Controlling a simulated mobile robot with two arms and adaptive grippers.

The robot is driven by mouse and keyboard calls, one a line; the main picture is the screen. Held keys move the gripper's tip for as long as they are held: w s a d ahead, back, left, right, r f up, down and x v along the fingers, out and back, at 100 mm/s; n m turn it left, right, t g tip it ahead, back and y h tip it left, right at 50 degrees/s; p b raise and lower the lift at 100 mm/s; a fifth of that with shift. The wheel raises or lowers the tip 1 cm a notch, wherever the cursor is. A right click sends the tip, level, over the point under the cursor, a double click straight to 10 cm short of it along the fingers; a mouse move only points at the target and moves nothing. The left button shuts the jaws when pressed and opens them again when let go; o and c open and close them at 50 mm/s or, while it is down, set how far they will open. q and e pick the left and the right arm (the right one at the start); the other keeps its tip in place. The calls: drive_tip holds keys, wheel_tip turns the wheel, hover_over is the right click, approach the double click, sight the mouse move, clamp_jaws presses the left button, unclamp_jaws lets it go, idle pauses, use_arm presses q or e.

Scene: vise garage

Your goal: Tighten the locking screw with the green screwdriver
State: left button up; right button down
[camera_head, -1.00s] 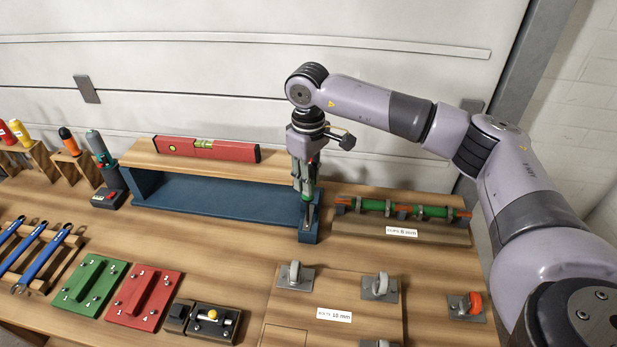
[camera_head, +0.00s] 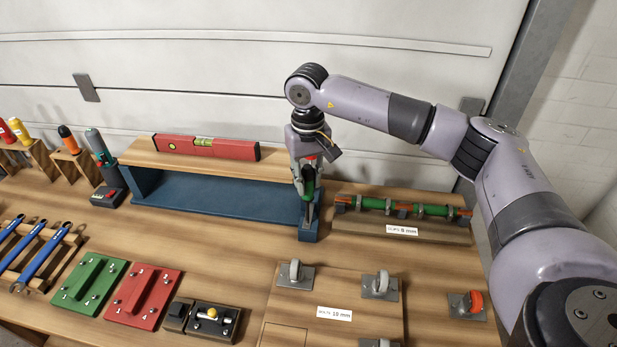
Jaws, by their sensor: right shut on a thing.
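The green screwdriver (camera_head: 308,187) stands upright, with its green handle between the fingers of my right gripper (camera_head: 306,180), which is shut on it. The screwdriver points down at the right end of the blue shelf unit (camera_head: 215,197). Its shaft reaches the blue end block (camera_head: 309,230) there. The locking screw itself cannot be made out; the screwdriver and gripper cover that spot. My left gripper is not in view.
A red spirit level (camera_head: 205,147) lies on the shelf's wooden top. A rack with a green rod (camera_head: 400,207) stands just right of the gripper. Green (camera_head: 90,283) and red (camera_head: 143,296) plates and a castor board (camera_head: 330,290) lie in front. Screwdrivers stand in holders at left.

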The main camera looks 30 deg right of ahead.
drive_tip(key=m, duration=0.3)
drive_tip(key=shift+f, duration=0.15)
drive_tip(key=shift+w+r+p, duration=0.1)
drive_tip(key=shift+r+p, duration=0.5)
drive_tip(key=shift+r, duration=0.5)
drive_tip(key=shift+r+p, duration=1.3)
drive_tip(key=shift+r, duration=1.2)
